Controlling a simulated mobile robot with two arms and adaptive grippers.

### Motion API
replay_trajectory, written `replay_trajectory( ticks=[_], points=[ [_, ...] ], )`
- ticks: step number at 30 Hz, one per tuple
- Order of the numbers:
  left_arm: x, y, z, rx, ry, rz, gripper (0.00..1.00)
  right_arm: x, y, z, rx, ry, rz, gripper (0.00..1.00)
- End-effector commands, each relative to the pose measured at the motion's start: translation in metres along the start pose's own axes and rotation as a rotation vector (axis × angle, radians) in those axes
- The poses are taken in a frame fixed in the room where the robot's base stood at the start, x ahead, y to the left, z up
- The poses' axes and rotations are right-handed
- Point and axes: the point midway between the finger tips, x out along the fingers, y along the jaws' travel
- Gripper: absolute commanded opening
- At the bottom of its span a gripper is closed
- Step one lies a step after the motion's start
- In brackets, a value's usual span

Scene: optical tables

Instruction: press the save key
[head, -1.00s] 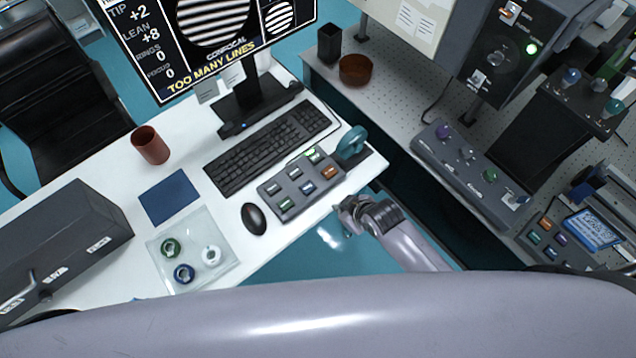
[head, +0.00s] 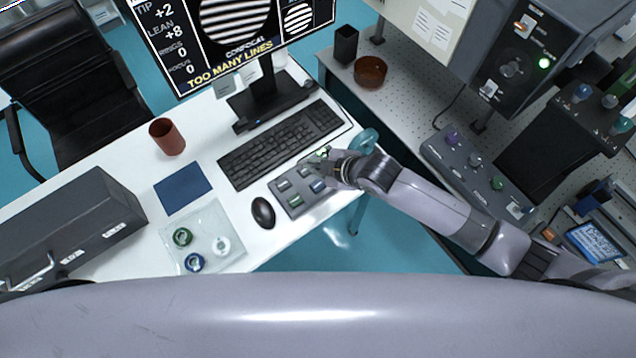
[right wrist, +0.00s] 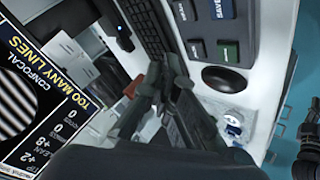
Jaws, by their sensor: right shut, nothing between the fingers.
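The grey key pad (head: 291,207) lies on the white desk, right of the mouse. Its blue key (head: 318,186) and several other keys show, but its far right part is hidden by my right gripper (head: 334,166). That gripper is shut and empty, over the pad's far right end. Whether it touches a key cannot be told. In the right wrist view the shut fingers (right wrist: 160,88) point past the pad. A blue key (right wrist: 222,10) with white lettering, perhaps SAVE, is cut by the top edge, beside a green key (right wrist: 230,50).
The keyboard (head: 280,145) lies behind the pad, and the mouse (head: 263,212) left of it. A clear tray (head: 236,258) holds rings. A dark jointed part (right wrist: 308,140), perhaps my left gripper, shows in the wrist view.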

Motion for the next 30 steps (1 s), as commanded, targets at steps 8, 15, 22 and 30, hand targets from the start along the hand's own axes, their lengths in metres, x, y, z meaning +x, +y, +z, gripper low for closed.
replay_trajectory(
  ticks=[8, 15, 22, 30],
  points=[
    [0.015, 0.0, 0.001, 0.0, 0.0, 0.0, 0.0, 0.011, -0.008, 0.008, 0.002, -0.001, 0.0, 0.0],
    [0.047, 0.001, 0.004, 0.0, 0.0, 0.0, 0.0, 0.034, -0.025, 0.025, 0.002, -0.001, 0.0, 0.0],
    [0.071, 0.001, 0.006, 0.0, 0.0, 0.0, 0.0, 0.054, -0.04, 0.04, 0.002, -0.001, 0.0, 0.0],
    [0.077, 0.001, 0.007, 0.0, 0.0, 0.0, 0.0, 0.062, -0.045, 0.045, 0.002, -0.001, 0.0, 0.0]
  ],
)
